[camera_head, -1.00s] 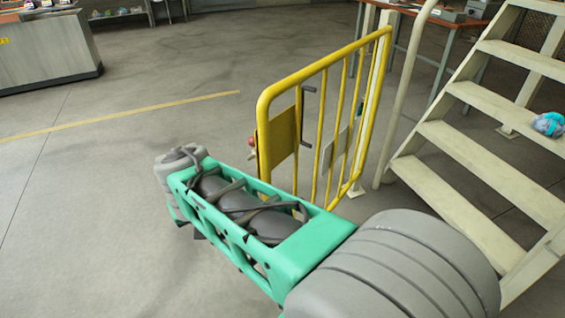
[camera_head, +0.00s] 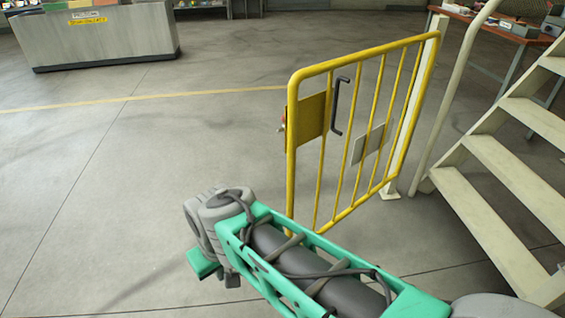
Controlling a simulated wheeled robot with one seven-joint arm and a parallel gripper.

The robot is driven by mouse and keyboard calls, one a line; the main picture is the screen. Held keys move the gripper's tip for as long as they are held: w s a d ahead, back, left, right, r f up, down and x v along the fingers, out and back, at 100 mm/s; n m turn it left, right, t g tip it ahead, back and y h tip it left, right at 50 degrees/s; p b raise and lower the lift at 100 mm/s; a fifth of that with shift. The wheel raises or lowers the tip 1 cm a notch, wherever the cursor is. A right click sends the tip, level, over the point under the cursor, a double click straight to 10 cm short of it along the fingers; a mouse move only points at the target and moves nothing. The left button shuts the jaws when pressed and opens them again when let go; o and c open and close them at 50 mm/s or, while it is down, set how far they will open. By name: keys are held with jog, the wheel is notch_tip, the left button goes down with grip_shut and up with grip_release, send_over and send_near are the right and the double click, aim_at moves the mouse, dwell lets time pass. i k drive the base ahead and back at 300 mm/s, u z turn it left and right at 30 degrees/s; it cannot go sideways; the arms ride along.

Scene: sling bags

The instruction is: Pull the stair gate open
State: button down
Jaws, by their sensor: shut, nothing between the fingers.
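The yellow stair gate (camera_head: 362,127) stands upright right of centre, attached at its right side to a pale post (camera_head: 409,131) near the foot of the stairs. It reaches out to the left over open floor, away from the steps. A dark bent handle (camera_head: 339,106) sits on the gate beside a yellow latch plate (camera_head: 311,117). A small red part (camera_head: 284,123) shows at the gate's free edge. My green and grey arm crosses the lower middle, in front of the gate's lower part.
Cream stairs (camera_head: 500,184) with a curved handrail (camera_head: 460,84) rise at the right. A grey counter (camera_head: 100,43) stands at the back left and a brown-topped table (camera_head: 503,32) at the back right. The floor left of the gate is clear.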

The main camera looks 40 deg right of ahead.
aim_at(306, 119)
jog(key=u, duration=0.95)
jog(key=i, duration=1)
jog(key=z, duration=2.05)
